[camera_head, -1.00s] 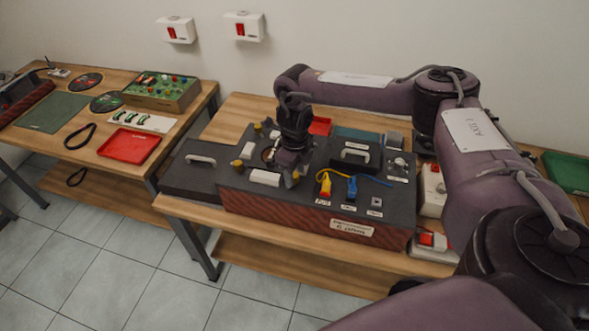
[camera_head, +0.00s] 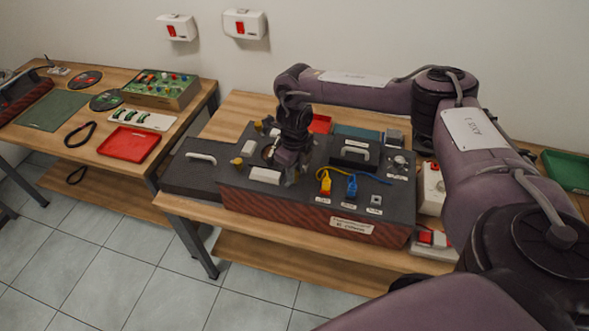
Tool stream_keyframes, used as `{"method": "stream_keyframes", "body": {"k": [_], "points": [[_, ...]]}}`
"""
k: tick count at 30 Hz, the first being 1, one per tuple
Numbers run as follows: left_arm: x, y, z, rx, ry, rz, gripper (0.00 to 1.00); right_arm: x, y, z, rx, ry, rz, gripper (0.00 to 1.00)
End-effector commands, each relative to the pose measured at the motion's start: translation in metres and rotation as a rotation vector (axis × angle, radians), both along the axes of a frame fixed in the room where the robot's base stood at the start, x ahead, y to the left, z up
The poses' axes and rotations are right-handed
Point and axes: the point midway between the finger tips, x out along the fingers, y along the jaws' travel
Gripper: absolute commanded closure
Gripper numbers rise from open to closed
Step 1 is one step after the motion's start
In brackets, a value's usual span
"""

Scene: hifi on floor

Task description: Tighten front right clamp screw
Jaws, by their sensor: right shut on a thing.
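The dark machine box (camera_head: 235,190) with a reddish ribbed front stands on the right-hand bench. My right gripper (camera_head: 286,172) points down at its top, left of the middle, and is shut at the front right clamp screw, which the fingers hide. A yellow knob (camera_head: 237,161) shows to the left of the gripper, and another yellow knob (camera_head: 258,127) shows behind it. A white block (camera_head: 265,176) lies just in front and left of the fingers. A dark round opening (camera_head: 268,152) is partly hidden behind the gripper. My left gripper is not in view.
Right of the gripper, a yellow plug (camera_head: 325,183) and a blue plug (camera_head: 351,186) stand on the box, near a dark handled block (camera_head: 355,153). A red tray (camera_head: 128,145) lies on the left bench (camera_head: 95,155). A floor gap separates the benches.

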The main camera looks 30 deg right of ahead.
Motion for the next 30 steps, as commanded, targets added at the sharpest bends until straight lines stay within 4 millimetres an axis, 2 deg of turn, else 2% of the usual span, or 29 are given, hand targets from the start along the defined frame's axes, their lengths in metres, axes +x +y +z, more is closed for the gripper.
{"method": "stream_keyframes", "body": {"k": [8,30], "points": [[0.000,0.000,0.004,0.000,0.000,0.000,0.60,0.000,-0.001,0.001,0.000,-0.001,-0.195,0.99],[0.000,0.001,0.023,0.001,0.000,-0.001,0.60,0.001,0.000,0.003,0.001,-0.002,-0.898,0.99]]}}
